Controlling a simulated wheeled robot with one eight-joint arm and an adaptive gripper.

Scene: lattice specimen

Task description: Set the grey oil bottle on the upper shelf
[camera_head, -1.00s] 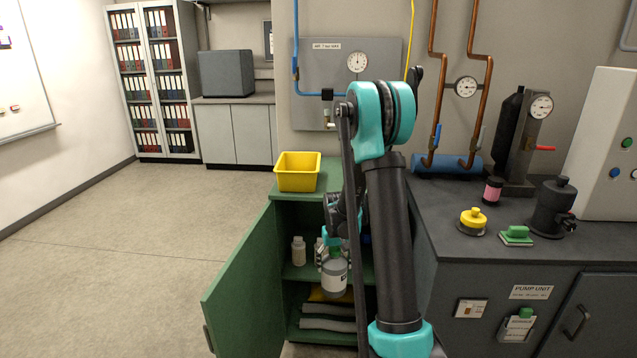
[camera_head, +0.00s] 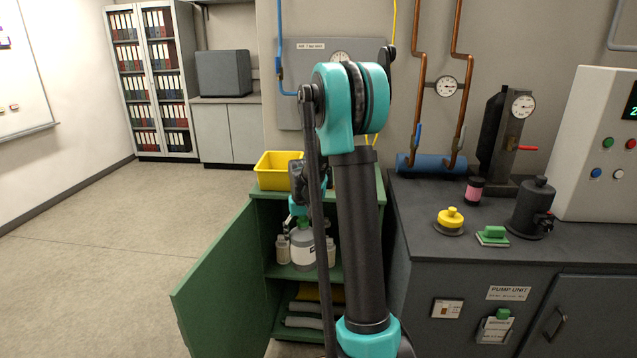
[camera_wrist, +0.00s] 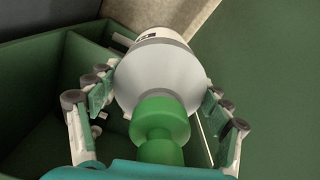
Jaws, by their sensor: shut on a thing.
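The grey oil bottle (camera_head: 303,253) has a pale grey body, a label and a green cap. It is in my gripper (camera_head: 301,212), in front of the open green cabinet, upright or nearly so. In the wrist view my gripper (camera_wrist: 158,98) has its fingers on both sides of the bottle (camera_wrist: 155,70), near its shoulder, with the green cap toward the camera. The bottle's base appears near the height of the upper shelf (camera_head: 274,271); I cannot tell whether it touches. My arm hides part of the cabinet.
The green door (camera_head: 220,285) hangs open at left. A yellow bin (camera_head: 272,178) sits on top. Folded cloths (camera_head: 305,308) lie on the lower shelf.

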